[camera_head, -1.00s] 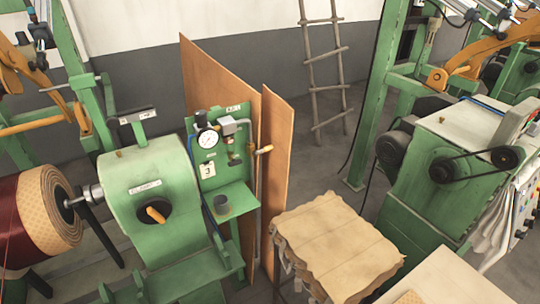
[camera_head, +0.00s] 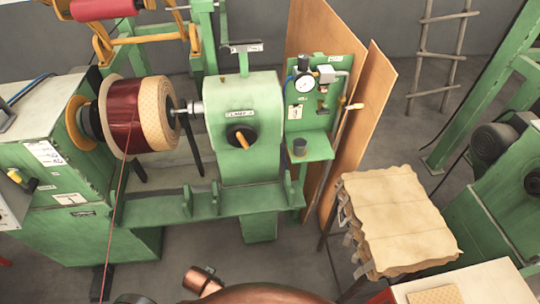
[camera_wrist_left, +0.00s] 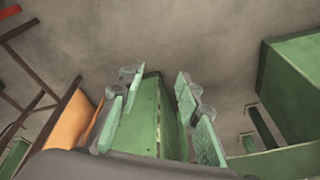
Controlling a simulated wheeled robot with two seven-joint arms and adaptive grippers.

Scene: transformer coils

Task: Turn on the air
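A green air panel (camera_head: 316,105) stands right of the coil winding machine in the head view. It carries a round white pressure gauge (camera_head: 305,82), a grey fitting (camera_head: 329,74) with piping, and small labels. A thin handle with a pale tip (camera_head: 355,106) sticks out at its right edge. Neither gripper shows in the head view.
The green winding machine (camera_head: 240,121) with its dark red coil (camera_head: 122,115) fills the left. Brown boards (camera_head: 370,85) lean behind the panel. A stack of tan sheets (camera_head: 395,215) stands front right. A copper-coloured rounded object (camera_head: 270,294) lies at the bottom edge. Grey floor is open between.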

